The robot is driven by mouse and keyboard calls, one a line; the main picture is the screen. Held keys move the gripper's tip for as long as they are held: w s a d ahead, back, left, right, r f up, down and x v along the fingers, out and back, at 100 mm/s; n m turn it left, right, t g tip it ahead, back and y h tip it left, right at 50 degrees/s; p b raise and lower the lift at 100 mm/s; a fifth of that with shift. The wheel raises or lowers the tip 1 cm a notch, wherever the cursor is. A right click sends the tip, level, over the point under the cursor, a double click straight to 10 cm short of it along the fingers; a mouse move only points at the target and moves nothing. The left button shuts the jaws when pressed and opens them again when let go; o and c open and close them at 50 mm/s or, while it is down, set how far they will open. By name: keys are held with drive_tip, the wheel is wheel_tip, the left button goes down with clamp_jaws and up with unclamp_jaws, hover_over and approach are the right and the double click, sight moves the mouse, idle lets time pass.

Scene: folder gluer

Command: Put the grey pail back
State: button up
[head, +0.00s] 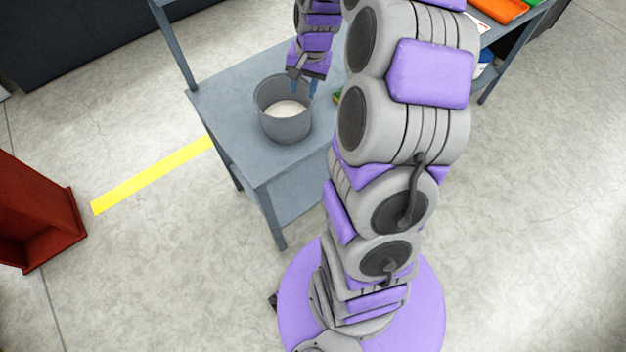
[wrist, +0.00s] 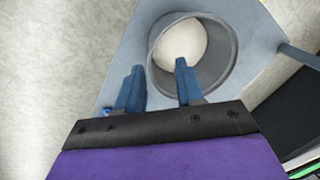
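The grey pail (head: 285,126) stands upright on the grey-blue table (head: 222,108), with pale white contents inside. In the wrist view the pail (wrist: 219,72) is seen from above. My gripper (head: 304,88) is at the pail's right rim in the head view. In the wrist view my gripper (wrist: 158,80) has its two blue fingers spread apart. One finger overlaps the pail's opening and the other lies outside it, with the near wall in the gap between them. I cannot tell whether either finger touches the wall.
A yellow floor stripe (head: 150,175) runs left of the table. A red metal stand (head: 35,215) is at the far left. Orange (head: 499,9) and green items lie on a surface at the upper right. A small green and yellow item (head: 337,97) sits behind my arm.

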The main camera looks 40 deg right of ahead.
drive_tip(key=s+a+r+n+g, duration=0.1)
drive_tip(key=s+a+r+n, duration=0.5)
drive_tip(key=s+a, duration=0.8)
drive_tip(key=s+a+r+n+g, duration=0.1)
drive_tip(key=s+a, duration=0.1)
drive_tip(key=s, duration=0.6)
drive_tip(key=s+a+n+g+h, duration=0.1)
drive_tip(key=s+a+n, duration=0.1)
drive_tip(key=s, duration=0.7)
drive_tip(key=shift+a+r, duration=0.35)
drive_tip(key=shift+a, duration=0.1)
